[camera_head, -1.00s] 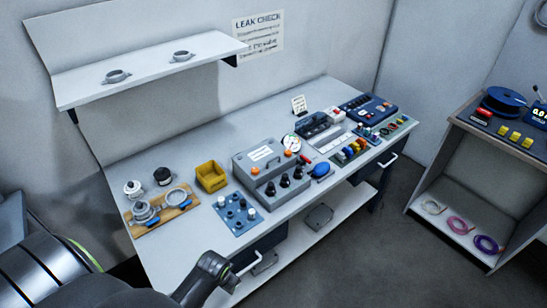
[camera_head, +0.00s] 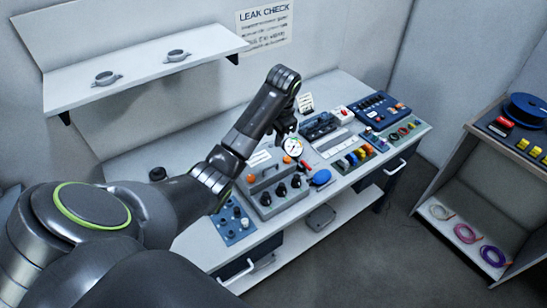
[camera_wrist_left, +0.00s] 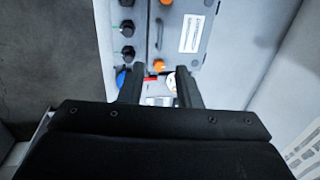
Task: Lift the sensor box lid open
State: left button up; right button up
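The grey sensor box (camera_head: 270,196) stands on the workbench, with black knobs along its front. Its lid (camera_head: 266,168) looks closed and carries a white label and orange latches. My left arm reaches across the bench, and its gripper (camera_head: 287,137) hangs above the far right side of the box. My right gripper is not in view.
A round gauge (camera_head: 293,146), a blue bulb (camera_head: 320,178) and several instruments stand right of the box. A blue mat (camera_head: 232,222) with small parts lies at its left. My arm hides the bench's left part. A wall shelf (camera_head: 140,78) hangs above.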

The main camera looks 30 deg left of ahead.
pick_arm(q)
jog(key=b, duration=0.7)
send_near(268, 168)
jog(key=f+p, duration=0.1)
jog(key=f, duration=0.2)
jog(key=a+f, duration=0.1)
jog(key=f, duration=0.2)
jog(key=shift+w+p, duration=0.15)
jog(key=shift+p, duration=0.2)
jog(key=shift+w+a+f, duration=0.1)
jog(key=shift+a+f, duration=0.1)
jog(key=shift+f, duration=0.55)
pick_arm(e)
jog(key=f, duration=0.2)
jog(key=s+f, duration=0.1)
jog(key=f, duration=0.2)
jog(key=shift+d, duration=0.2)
pick_arm(q)
grip_shut()
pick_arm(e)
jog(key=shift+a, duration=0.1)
